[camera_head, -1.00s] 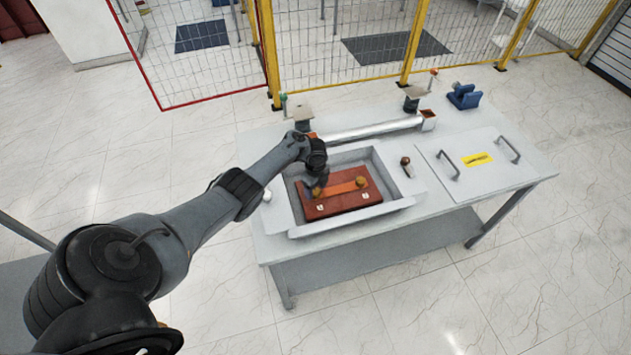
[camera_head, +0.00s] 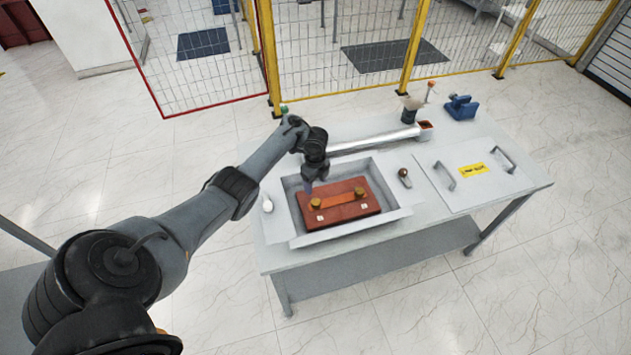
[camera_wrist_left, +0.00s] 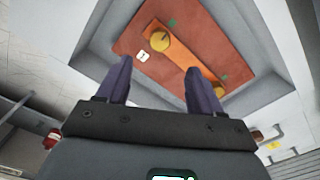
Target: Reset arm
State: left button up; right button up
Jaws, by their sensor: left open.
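My left gripper (camera_head: 311,186) is above the left end of the recessed tray in the table. Its two fingers (camera_wrist_left: 158,80) are apart in the left wrist view, with nothing between them. Below lies a reddish-brown block (camera_head: 339,212) with an orange bar (camera_head: 337,199) across its top and a round brass-coloured knob at each end. The near knob (camera_wrist_left: 160,41) shows beyond the fingers in the left wrist view, apart from them. My right gripper is in neither view.
The block sits inside the grey tray (camera_head: 400,212) on a white table (camera_head: 440,215). A silver tube (camera_head: 375,140) lies behind the tray. A panel with two handles and a yellow label (camera_head: 473,170) is at right. A blue fixture (camera_head: 461,107) stands at the back.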

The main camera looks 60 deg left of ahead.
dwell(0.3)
pick_arm(q)
jog(key=s+d+n+t+y+p, duration=0.1)
jog(key=s+d+n+p, duration=0.15)
jog(key=d, duration=0.75)
jog(key=s+d+n+t+y+p, duration=0.1)
jog(key=s+d+n+y+p, duration=0.2)
jog(key=d, duration=0.7)
jog(key=s+d+r+n+t+h+p, duration=0.1)
jog(key=s+d+r+n+h, duration=0.3)
jog(key=s+d+r, duration=1.1)
jog(key=r+n+p, duration=0.1)
jog(key=n, duration=0.2)
jog(key=shift+s+d+r+t+p, duration=0.15)
jog(key=shift+s+t+p, duration=0.15)
jog(key=shift+s+p, duration=0.1)
